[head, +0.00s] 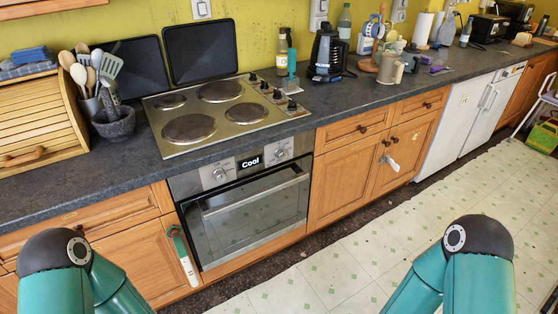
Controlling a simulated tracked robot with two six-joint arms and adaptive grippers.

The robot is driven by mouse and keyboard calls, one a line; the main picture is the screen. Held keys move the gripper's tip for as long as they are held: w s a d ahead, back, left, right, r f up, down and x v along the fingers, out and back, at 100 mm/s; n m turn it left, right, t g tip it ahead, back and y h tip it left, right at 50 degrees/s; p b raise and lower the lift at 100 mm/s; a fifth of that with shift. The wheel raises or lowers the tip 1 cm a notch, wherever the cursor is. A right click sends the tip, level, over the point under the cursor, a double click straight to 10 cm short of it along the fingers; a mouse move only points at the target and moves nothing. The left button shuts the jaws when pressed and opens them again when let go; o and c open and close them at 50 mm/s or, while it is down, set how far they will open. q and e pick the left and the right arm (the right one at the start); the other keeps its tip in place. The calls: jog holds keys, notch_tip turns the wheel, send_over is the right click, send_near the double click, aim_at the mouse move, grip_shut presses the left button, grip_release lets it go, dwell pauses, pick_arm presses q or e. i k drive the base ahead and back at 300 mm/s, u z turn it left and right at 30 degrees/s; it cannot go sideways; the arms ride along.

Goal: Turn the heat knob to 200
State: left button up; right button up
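The built-in oven (252,215) is below the hob, with its glass door closed. Its silver control panel carries a left knob (219,174), a dark display (250,162) reading "Cool", and a right knob (280,154). I cannot tell from the markings which knob is for heat, and the scale numbers are too small to read. Only the teal links of my two arms show, at the bottom left and bottom right. Both of my grippers are out of view.
A steel hob (228,112) with several plates and small knobs sits above the oven. A narrow green and white item (184,258) hangs left of the oven door. A bar handle (255,195) crosses the door. The pale tiled floor (330,260) in front is clear.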

aim_at(281, 155)
jog(key=u, duration=0.4)
jog(key=i, duration=0.7)
jog(key=u, duration=0.4)
